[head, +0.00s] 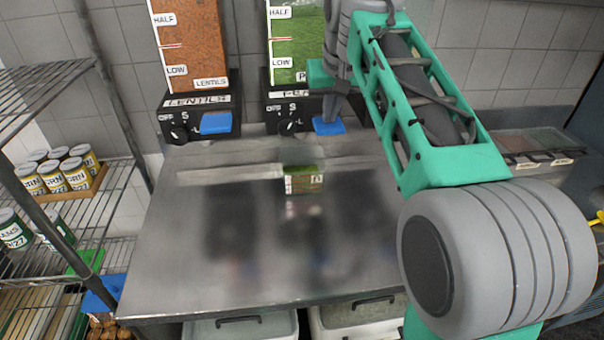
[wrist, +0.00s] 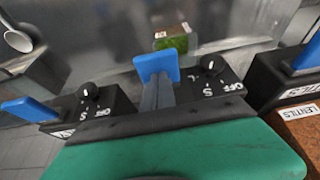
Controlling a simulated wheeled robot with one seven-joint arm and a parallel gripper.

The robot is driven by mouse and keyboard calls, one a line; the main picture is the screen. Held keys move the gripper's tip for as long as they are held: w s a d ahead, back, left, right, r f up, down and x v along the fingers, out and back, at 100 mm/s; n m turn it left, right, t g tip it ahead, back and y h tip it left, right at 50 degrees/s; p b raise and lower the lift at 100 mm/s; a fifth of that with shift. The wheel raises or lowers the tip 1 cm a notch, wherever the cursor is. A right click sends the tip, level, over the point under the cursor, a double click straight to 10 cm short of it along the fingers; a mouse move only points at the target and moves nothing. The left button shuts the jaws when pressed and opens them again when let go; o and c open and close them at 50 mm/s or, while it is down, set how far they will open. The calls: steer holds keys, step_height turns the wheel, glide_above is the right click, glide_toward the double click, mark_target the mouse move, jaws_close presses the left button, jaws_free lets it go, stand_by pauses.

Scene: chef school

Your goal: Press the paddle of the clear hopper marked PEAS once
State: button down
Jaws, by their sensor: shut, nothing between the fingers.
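The PEAS hopper (head: 297,45) is clear, filled with green peas past its LOW and HALF marks, and its label is partly hidden by my arm. Its black base (head: 289,115) has a dial and a blue paddle (head: 328,126) at the front. The paddle also shows in the wrist view (wrist: 157,66). My gripper (head: 336,108) is shut and empty, with its fingertips just above or against this paddle; I cannot tell whether they touch. In the wrist view its grey fingers (wrist: 158,92) overlap the paddle's near edge.
The LENTILS hopper (head: 190,45) stands to the left with its own blue paddle (head: 216,123). Another blue paddle (wrist: 28,109) shows in the wrist view. A small green-topped container (head: 303,180) stands on the metal counter (head: 200,250). A can rack (head: 70,180) is at left.

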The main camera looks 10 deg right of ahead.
steer(key=shift+r+p, duration=2)
step_height(320, 180, up, 5)
steer(key=p, duration=0.4)
steer(key=shift+p, duration=0.3)
steer(key=s+f, duration=2.1)
steer(key=s, duration=0.1)
steer(key=shift+s+f+g, duration=0.2)
steer(key=shift+f+g, duration=0.1)
steer(key=shift+f, duration=0.05)
stand_by(1.8)
